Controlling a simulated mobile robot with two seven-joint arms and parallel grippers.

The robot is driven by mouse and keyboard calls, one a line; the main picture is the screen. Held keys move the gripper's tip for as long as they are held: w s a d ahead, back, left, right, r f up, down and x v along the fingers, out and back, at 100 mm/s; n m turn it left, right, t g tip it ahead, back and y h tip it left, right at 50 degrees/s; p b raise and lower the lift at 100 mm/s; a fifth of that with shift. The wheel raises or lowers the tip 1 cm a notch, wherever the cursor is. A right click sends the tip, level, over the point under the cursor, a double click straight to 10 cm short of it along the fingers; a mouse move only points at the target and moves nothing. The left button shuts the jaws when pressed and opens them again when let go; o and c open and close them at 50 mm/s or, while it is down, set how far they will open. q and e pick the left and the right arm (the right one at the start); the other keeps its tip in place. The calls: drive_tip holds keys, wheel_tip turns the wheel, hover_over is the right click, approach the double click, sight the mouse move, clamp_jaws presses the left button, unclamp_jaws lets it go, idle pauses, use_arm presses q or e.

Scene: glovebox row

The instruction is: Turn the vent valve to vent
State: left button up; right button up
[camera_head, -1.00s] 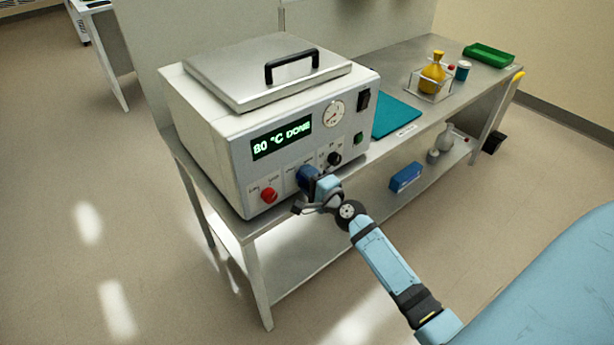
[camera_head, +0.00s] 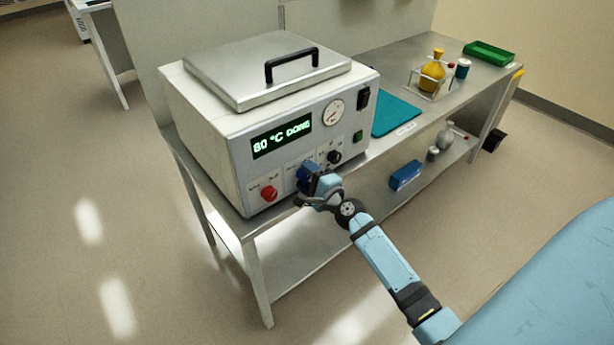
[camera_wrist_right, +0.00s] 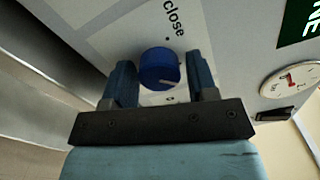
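The oven-like box (camera_head: 225,150) on the bench has a red knob (camera_head: 268,194), a blue knob (camera_head: 306,172) and a black knob (camera_head: 334,157) low on its front panel. Their small labels are too blurred to read in the head view. My right gripper (camera_head: 310,188) is at the blue knob and partly covers it. In the right wrist view the blue knob (camera_wrist_right: 160,68) sits between the two fingers (camera_wrist_right: 161,75), which stand apart with a thin gap at the right. The word "close" is printed above it. My left gripper is out of view.
The display (camera_head: 282,136) reads "80 °C DONE", beside a round gauge (camera_head: 333,111). A teal mat (camera_head: 397,117), a yellow flask (camera_head: 432,74) and a green tray (camera_head: 489,53) lie farther right on the bench. A blue box (camera_head: 406,175) stands on the lower shelf.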

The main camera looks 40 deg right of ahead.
drive_tip(key=shift+o, duration=0.7)
drive_tip(key=shift+s, duration=0.25)
drive_tip(key=s+d+b, duration=0.1)
drive_tip(key=s+b, duration=0.1)
drive_tip(key=s, duration=1.1)
drive_tip(key=shift+s, duration=0.15)
